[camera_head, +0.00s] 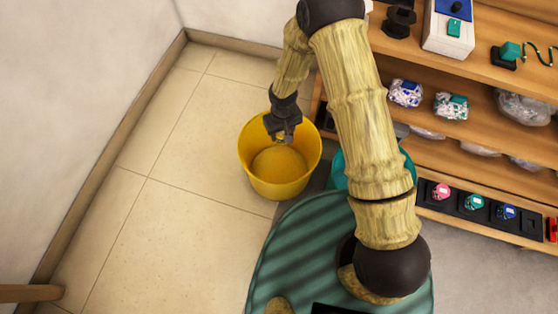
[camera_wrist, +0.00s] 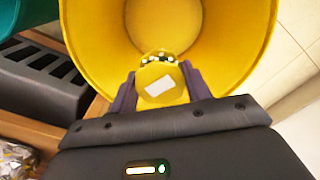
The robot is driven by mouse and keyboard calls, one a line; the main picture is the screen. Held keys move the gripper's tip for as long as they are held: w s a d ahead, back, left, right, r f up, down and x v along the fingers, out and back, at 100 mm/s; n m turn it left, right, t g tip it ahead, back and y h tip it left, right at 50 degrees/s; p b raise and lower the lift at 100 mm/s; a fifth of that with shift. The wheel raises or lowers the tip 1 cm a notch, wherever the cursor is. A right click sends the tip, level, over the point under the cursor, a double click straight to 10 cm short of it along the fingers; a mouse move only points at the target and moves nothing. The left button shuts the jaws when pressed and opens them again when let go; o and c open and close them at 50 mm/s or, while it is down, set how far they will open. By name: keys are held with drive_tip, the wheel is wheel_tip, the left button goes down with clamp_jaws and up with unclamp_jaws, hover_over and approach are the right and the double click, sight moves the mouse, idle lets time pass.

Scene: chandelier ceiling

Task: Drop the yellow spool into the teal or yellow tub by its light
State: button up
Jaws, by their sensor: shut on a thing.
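The yellow tub (camera_head: 255,178) stands on the floor left of the shelves. My gripper (camera_head: 281,136) is over the tub's opening, at its far side. In the wrist view my gripper (camera_wrist: 160,88) is shut on the yellow spool (camera_wrist: 162,95), which has a pale label on its end. The wrist view shows the inside of the yellow tub (camera_wrist: 235,45) just beyond the spool. The teal tub (camera_head: 408,165) is mostly hidden behind my arm; its edge shows at the upper left of the wrist view (camera_wrist: 22,15). I cannot pick out a light for certain.
A wooden shelf unit (camera_head: 480,80) stands at the right, holding bagged items and a row of small coloured things (camera_head: 473,202). In the wrist view a dark slotted box (camera_wrist: 45,80) sits beside the tub. The tiled floor (camera_head: 200,190) at left is clear up to the wall.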

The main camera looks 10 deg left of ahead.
drive_tip(key=shift+f+b, duration=0.85)
drive_tip(key=shift+f, duration=0.5)
drive_tip(key=o, duration=1.2)
drive_tip(key=shift+c, duration=0.2)
wheel_tip(320, 180, up, 18)
drive_tip(key=p, duration=0.8)
drive_tip(key=shift+f, duration=0.25)
drive_tip(key=shift+d, duration=0.1)
